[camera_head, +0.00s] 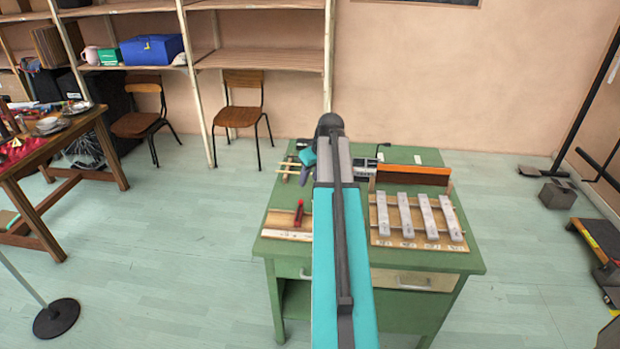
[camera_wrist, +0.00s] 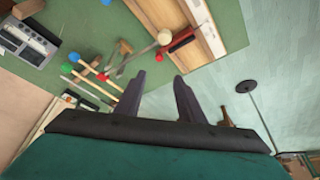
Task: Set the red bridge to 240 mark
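The red bridge (camera_head: 299,213) stands on a wooden board (camera_head: 278,222) at the front left of the green table. A white strip (camera_head: 286,235) runs along the board's front edge; its marks are too small to read. In the wrist view the red bridge (camera_wrist: 183,42) lies across the board (camera_wrist: 212,32), beyond my fingertips and to their upper right. My gripper (camera_wrist: 158,75) is open and empty, with its two dark fingers apart. In the head view my arm hides part of the board's right end and most of the gripper.
Several mallets and sticks (camera_wrist: 95,75) with coloured heads lie left of the fingers in the wrist view. A grey device (camera_wrist: 28,42) sits at upper left.

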